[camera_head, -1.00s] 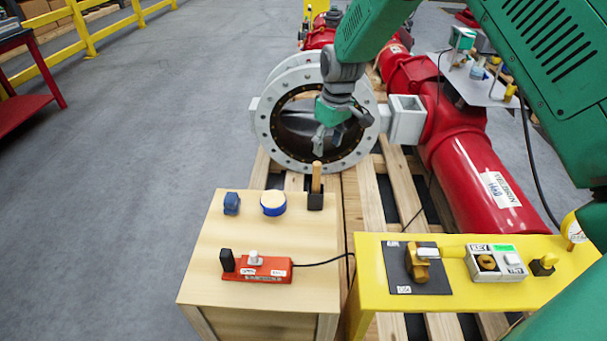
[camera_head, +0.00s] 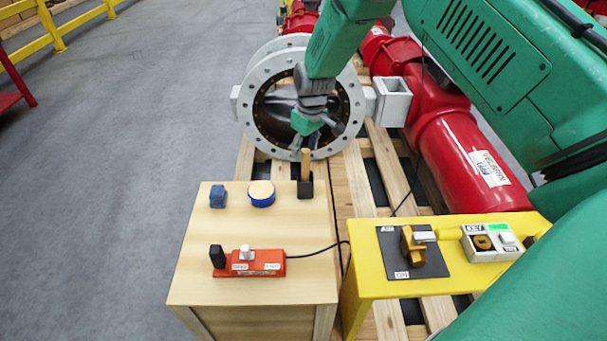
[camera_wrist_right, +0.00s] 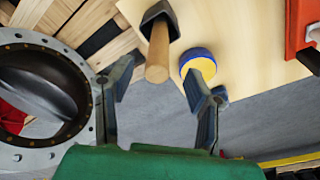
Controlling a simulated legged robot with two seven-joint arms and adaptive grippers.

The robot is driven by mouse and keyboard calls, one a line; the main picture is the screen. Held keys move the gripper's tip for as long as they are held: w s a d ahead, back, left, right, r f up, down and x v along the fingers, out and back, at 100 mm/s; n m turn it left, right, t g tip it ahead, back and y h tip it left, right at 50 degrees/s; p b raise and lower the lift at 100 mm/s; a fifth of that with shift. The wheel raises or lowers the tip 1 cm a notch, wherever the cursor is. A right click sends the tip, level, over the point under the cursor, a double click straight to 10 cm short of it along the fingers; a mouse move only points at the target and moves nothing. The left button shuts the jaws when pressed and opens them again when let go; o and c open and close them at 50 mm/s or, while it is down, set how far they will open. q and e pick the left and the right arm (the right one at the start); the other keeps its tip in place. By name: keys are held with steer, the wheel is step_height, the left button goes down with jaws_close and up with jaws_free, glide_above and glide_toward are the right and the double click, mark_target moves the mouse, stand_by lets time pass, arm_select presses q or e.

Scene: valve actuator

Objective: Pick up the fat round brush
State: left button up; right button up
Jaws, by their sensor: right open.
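A short, round blue piece with a yellowish top (camera_head: 262,193) sits on the wooden table; it looks most like the fat round brush, though I cannot be certain. It also shows in the right wrist view (camera_wrist_right: 198,63), close to the right-hand finger. Beside it stands an upright wooden handle in a black block (camera_head: 306,172). My right gripper (camera_head: 314,138) is open and empty, above and behind the table's far edge near this handle. In the wrist view the handle (camera_wrist_right: 158,52) appears between the open fingers (camera_wrist_right: 158,72), without clear contact. My left gripper is not in view.
A blue block (camera_head: 217,197) is left of the round piece. A red switch box (camera_head: 250,263) with a cable lies nearer on the wooden table (camera_head: 200,285). A yellow stand (camera_head: 375,285) is at right. A large flanged valve (camera_head: 255,130) is behind my gripper.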

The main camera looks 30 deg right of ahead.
mark_target(304, 159)
steer(key=f, duration=0.3)
steer(key=f+b, duration=0.1)
steer(key=shift+w+d+f, duration=0.3)
steer(key=shift+d+f, duration=0.05)
steer(key=shift+a+r, duration=0.1)
steer(key=shift+r, duration=0.05)
steer(key=shift+c, duration=0.8)
steer(key=shift+a, duration=0.1)
steer(key=c, duration=0.6)
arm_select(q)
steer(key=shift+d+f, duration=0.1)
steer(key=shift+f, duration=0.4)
arm_select(e)
steer(key=shift+a, duration=0.1)
jaws_close()
